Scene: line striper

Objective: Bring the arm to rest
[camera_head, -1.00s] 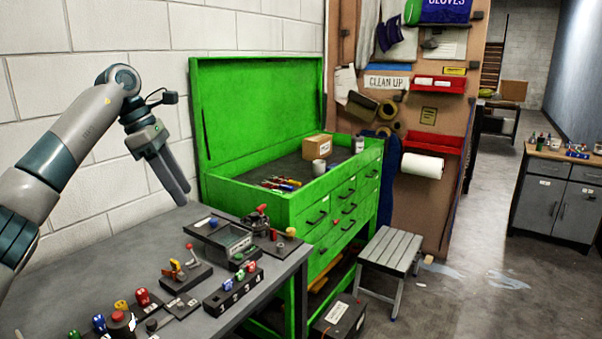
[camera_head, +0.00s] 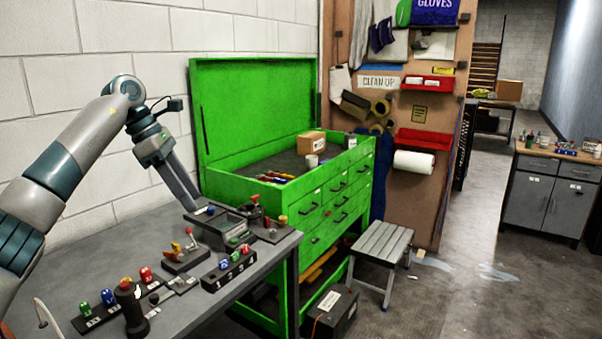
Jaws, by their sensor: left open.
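My left arm comes in from the left, bent at a raised elbow over the grey workbench (camera_head: 90,254). My left gripper (camera_head: 190,203) hangs down at the bench's back edge, with its fingers close to the black tray-like device (camera_head: 222,226). The fingers overlap in this view; the jaws are open and I see nothing between them. I cannot tell whether the fingertips touch the bench. My right gripper is not in view.
On the bench stand a black joystick (camera_head: 133,310), a block with coloured knobs (camera_head: 229,270) and a lever fixture (camera_head: 185,255). A green tool chest (camera_head: 300,217) stands behind the bench.

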